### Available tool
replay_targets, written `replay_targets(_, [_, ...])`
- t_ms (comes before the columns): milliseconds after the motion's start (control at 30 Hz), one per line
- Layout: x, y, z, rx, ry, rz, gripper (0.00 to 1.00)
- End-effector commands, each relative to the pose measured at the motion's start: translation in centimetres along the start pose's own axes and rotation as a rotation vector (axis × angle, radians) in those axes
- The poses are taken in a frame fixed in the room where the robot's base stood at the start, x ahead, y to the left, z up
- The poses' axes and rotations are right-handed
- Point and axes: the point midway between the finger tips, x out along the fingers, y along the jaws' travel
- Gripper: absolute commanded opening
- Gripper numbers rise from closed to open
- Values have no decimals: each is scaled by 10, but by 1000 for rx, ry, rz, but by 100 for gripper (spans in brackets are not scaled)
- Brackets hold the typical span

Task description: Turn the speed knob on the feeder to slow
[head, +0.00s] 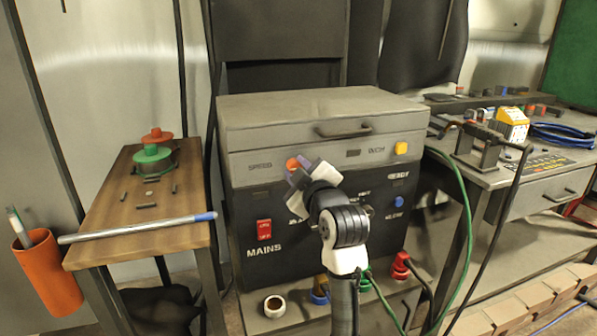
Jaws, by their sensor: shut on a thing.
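The feeder (290,112) is a grey box with a dark front panel, standing in the middle of the head view. Its speed knob (292,164) is orange-red and sits to the right of the SPEED label (260,167). My gripper (297,172) is at the upper front panel, shut on the knob. The gripper and wrist cover part of the knob and the panel below it, so the knob's pointer and setting cannot be read.
A red MAINS switch (264,229), a yellow button (401,148) and a blue knob (398,202) are on the panel. Coloured plugs, such as a red one (401,266), and cables are below. A wooden table (110,225) stands left, a cluttered workbench (490,178) right.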

Motion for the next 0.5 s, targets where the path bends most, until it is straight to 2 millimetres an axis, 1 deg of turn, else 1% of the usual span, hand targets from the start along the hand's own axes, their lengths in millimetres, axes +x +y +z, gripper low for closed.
replay_targets(33, [0, 0, 0, -1, 0, -1, 6])
replay_targets(67, [0, 0, 0, -1, 0, -1, 30])
replay_targets(200, [0, 0, 0, 0, 0, -1, 48])
replay_targets(233, [0, 0, 0, 0, 0, 0, 50])
replay_targets(500, [-1, 0, 0, 0, 0, 0, 50])
